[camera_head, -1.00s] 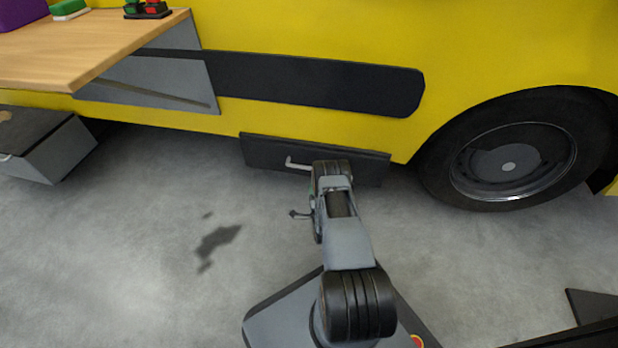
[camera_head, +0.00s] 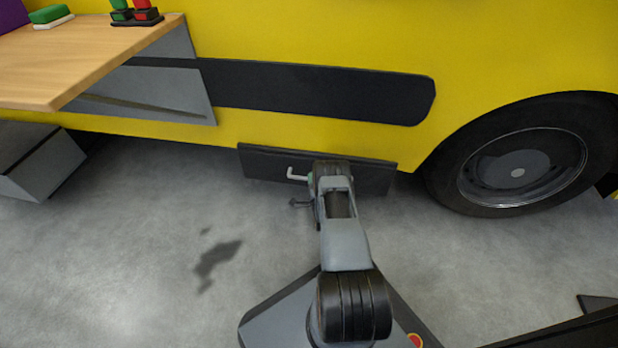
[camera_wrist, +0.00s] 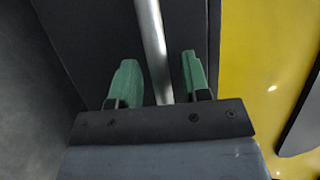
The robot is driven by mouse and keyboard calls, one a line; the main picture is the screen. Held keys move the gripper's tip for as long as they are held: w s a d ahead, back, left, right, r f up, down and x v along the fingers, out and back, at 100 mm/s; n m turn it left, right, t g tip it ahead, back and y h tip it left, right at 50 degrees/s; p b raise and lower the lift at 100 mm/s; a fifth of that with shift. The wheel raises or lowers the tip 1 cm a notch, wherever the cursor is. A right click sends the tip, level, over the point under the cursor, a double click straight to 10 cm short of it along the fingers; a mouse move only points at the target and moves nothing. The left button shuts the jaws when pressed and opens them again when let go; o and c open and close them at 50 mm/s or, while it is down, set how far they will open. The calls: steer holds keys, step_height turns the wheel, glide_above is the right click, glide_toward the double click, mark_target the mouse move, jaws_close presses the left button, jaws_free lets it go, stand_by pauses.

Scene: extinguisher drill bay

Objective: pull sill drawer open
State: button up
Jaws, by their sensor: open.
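The sill drawer (camera_head: 262,163) is a dark grey panel low under the yellow vehicle body, with a pale bar handle (camera_head: 296,175) on its front. In the wrist view the handle (camera_wrist: 153,45) is a light metal bar running between the two green fingertips of my gripper (camera_wrist: 158,82). The gripper is open, with a gap on both sides of the bar. The dark drawer front (camera_wrist: 95,45) lies behind the fingers. In the head view my arm hides part of the handle and the drawer's middle. I cannot tell whether the fingers touch the bar.
A wheel (camera_head: 525,155) stands right of the drawer. A wooden shelf (camera_head: 90,60) with coloured items juts out at the upper left, above a grey box (camera_head: 40,165). The concrete floor (camera_head: 130,230) is clear left of my arm.

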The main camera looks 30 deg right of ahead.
steer(key=shift+w, duration=0.35)
jaws_close()
stand_by(0.4)
